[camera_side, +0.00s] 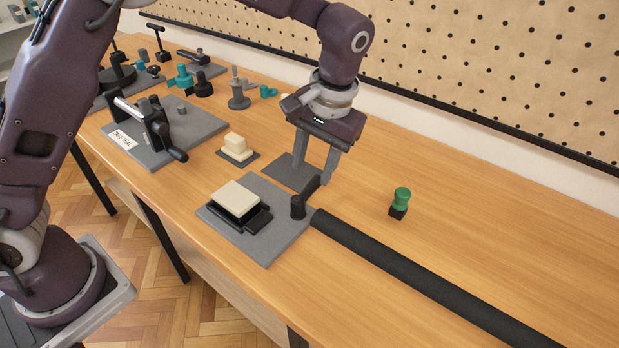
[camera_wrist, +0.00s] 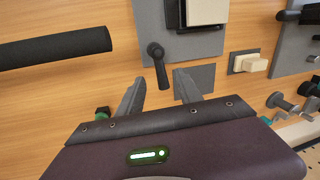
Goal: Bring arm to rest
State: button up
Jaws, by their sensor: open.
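My gripper (camera_side: 314,174) points down over the wooden table, its two grey fingers apart and nothing between them. It is just behind a black crank lever (camera_side: 304,198) on the corner of a grey plate (camera_side: 270,250). I cannot tell from the side view whether a finger touches the lever. In the wrist view the fingers (camera_wrist: 160,84) are spread, and the lever (camera_wrist: 158,62) shows just beyond the gap between them. The same grey plate carries a cream block (camera_side: 237,198) on a black base.
A long black bar (camera_side: 420,270) lies to the right of the plate. A green-topped stamp (camera_side: 401,202) stands alone farther right. A flat grey square (camera_side: 287,170) lies by the gripper. Fixtures and a labelled crank device (camera_side: 155,125) fill the left; a pegboard (camera_side: 500,60) stands behind.

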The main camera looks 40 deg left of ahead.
jog(key=shift+r, duration=0.35)
jog(key=s+a+r+t+h, duration=0.2)
jog(key=s+a+r, duration=0.5)
jog(key=s+r, duration=0.4)
jog(key=s+a+m+t, duration=0.1)
jog(key=s+a+t, duration=0.2)
jog(key=s, duration=1.1)
jog(key=shift+s+a+r+t, duration=0.25)
jog(key=shift+a+r+t, duration=0.15)
